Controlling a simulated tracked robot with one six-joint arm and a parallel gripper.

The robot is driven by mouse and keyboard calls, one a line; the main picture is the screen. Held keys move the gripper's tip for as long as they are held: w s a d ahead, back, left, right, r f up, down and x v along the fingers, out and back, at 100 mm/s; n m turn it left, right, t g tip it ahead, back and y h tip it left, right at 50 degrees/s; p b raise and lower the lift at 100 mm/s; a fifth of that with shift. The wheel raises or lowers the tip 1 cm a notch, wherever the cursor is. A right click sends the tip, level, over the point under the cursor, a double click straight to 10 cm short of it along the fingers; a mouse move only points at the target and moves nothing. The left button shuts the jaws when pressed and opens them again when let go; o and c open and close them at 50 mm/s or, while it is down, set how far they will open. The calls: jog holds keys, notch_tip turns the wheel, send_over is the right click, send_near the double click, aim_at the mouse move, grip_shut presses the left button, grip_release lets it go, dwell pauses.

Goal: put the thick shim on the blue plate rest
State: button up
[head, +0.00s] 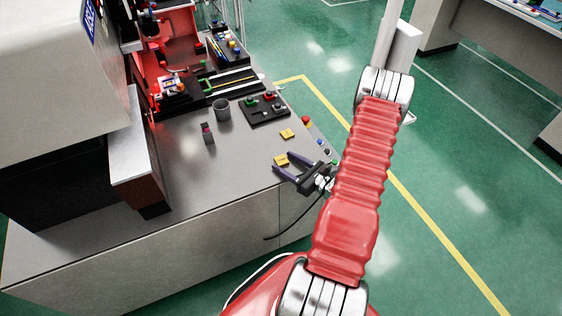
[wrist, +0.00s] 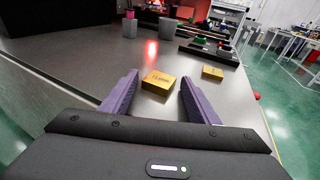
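Two yellow shims lie flat on the grey bench. The nearer shim (head: 281,159) carries printed letters too small to read and shows in the wrist view (wrist: 158,83). The farther shim (head: 288,133) lies beyond it, to its right in the wrist view (wrist: 212,72). I cannot tell for sure which is the thick one. My gripper (wrist: 160,79) has its purple fingers apart, low at the bench, with the nearer shim between or just beyond the tips. Gaps show on both sides of this shim. I cannot make out the blue plate rest clearly.
A grey cup (head: 221,110) and a small pink-topped block (head: 207,134) stand left of the shims. A black tray (head: 264,112) with red and green pieces lies behind them. Red-lit equipment stands at the back. The bench's right edge is close to the shims.

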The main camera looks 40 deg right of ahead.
grip_shut()
dwell(0.5)
jog(key=shift+r, duration=0.1)
notch_tip(320, 180, up, 10)
dwell(0.7)
dwell(0.4)
